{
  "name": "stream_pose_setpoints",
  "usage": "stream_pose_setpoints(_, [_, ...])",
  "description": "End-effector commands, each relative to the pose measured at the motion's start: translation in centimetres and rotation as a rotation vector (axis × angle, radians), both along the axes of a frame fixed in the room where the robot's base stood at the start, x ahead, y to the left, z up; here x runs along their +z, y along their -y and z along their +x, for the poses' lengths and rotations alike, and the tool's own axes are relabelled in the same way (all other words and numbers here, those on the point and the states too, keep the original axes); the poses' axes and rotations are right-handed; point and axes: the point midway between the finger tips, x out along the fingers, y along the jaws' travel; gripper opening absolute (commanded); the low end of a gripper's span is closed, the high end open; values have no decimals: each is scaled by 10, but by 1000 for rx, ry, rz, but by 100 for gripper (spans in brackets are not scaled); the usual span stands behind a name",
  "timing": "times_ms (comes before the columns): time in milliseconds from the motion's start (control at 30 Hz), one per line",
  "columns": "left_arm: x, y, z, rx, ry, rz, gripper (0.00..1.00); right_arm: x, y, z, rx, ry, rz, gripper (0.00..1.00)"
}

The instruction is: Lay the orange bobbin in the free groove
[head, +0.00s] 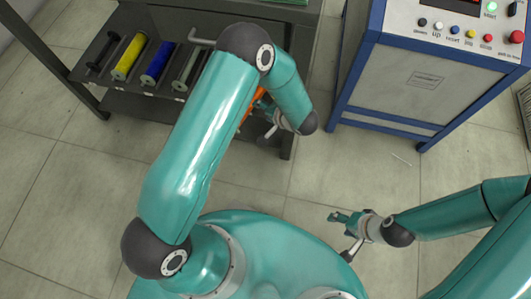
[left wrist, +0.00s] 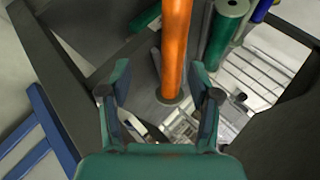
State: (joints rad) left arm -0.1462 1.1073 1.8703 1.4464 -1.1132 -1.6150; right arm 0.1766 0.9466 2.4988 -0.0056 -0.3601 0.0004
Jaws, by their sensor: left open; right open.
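The orange bobbin (left wrist: 175,45) runs lengthwise down the left wrist view, its near end between the open fingers of my left gripper (left wrist: 160,78). A gap shows on both sides of it. In the head view only slivers of the orange bobbin (head: 256,97) show past my left arm, with the left gripper (head: 270,118) beside it. The dark rack (head: 122,76) holds yellow, blue and green bobbins; my arm hides its right part, and I cannot make out the free groove. My right gripper (head: 347,218) is open and empty over the floor.
A yellow bobbin (head: 130,56), a blue bobbin (head: 158,62) and a green bobbin (head: 187,68) lie side by side. A blue-framed control cabinet (head: 409,84) stands at right. Floor between the rack and cabinet is clear.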

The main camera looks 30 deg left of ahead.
Motion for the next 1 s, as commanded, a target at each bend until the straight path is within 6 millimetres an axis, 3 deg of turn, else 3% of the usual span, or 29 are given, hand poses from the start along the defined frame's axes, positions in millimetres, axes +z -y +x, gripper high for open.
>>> stream_pose_setpoints(133, [-29, 10, -7, -42, 136, -264, 62, 0, 0, 0, 0, 0, 0, 61])
stream_pose_setpoints(233, [-47, 32, -32, -36, 157, -508, 62, 0, 0, 0, 0, 0, 0, 61])
stream_pose_setpoints(400, [-62, 75, -109, 66, 30, -882, 62, 0, 0, 0, 0, 0, 0, 61])
stream_pose_setpoints(500, [-60, 92, -156, 146, -79, -1018, 62, 0, 0, 0, 0, 0, 0, 61])
stream_pose_setpoints(633, [-54, 104, -197, 219, -186, -1106, 62, 0, 0, 0, 0, 0, 0, 61])
stream_pose_setpoints(767, [-51, 112, -213, 247, -228, -1132, 62, 0, 0, 0, 0, 0, 0, 61])
stream_pose_setpoints(1000, [-51, 112, -213, 250, -228, -1133, 62, 0, 0, 0, 0, 0, 0, 61])
